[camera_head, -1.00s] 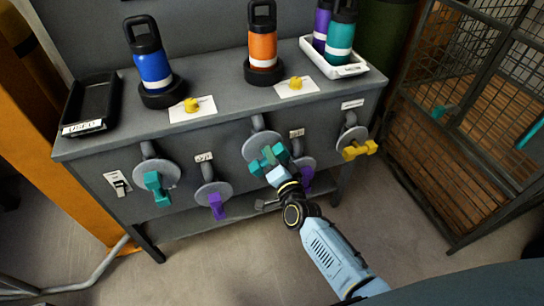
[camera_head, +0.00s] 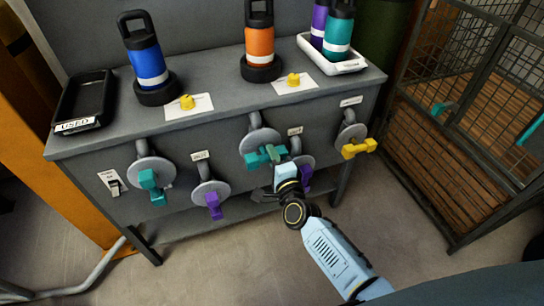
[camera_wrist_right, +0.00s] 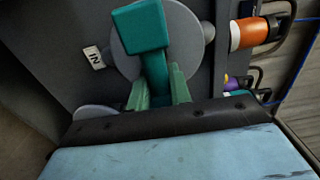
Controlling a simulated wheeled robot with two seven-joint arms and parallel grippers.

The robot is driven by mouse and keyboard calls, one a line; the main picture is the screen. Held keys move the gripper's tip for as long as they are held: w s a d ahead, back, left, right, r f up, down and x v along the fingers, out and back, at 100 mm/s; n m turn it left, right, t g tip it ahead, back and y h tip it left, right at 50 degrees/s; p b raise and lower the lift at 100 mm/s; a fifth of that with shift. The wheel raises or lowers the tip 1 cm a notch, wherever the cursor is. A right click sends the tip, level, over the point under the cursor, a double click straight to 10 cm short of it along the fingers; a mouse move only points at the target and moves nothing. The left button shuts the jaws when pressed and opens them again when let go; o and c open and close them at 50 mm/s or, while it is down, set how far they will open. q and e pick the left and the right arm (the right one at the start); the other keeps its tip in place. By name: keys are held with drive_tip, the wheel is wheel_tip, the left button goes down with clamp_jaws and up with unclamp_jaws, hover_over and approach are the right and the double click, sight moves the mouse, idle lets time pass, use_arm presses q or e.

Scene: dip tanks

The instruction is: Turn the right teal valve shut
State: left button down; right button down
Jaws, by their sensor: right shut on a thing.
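The right teal valve (camera_head: 253,160) is on the front of the grey bench, a bar handle on a round grey disc. My right gripper (camera_head: 271,156) is at this handle, its green fingers partly overlapping it in the head view. In the right wrist view the teal handle (camera_wrist_right: 143,27) stands out large, with its narrow part between my two green fingers (camera_wrist_right: 159,88), shut on it. The left teal valve (camera_head: 151,188) hangs with its handle roughly upright. My left gripper is not in view.
Purple valves (camera_head: 214,205) (camera_head: 306,178) flank my right gripper's area, the second close behind my arm. A yellow valve (camera_head: 359,148) is at the right. Bottles, a USED tray (camera_head: 84,103) and a white tray (camera_head: 351,66) stand on the bench (camera_head: 222,75). A wire cage (camera_head: 450,150) stands right.

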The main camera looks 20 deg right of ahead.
drive_tip(key=shift+w+d+r+h, duration=0.15)
drive_tip(key=shift+d+r+h, duration=0.15)
drive_tip(key=shift+d, duration=0.2)
drive_tip(key=c, duration=1.3)
unclamp_jaws()
drive_tip(key=shift+f, duration=0.15)
drive_tip(key=shift+a+f, duration=0.1)
drive_tip(key=shift+a, duration=0.05)
drive_tip(key=shift+s, duration=0.25)
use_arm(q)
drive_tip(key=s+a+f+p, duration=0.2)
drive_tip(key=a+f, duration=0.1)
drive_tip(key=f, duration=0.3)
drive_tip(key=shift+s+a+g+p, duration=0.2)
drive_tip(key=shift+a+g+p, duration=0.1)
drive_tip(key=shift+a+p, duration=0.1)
use_arm(e)
drive_tip(key=s, duration=1.3)
drive_tip(key=shift+d, duration=0.25)
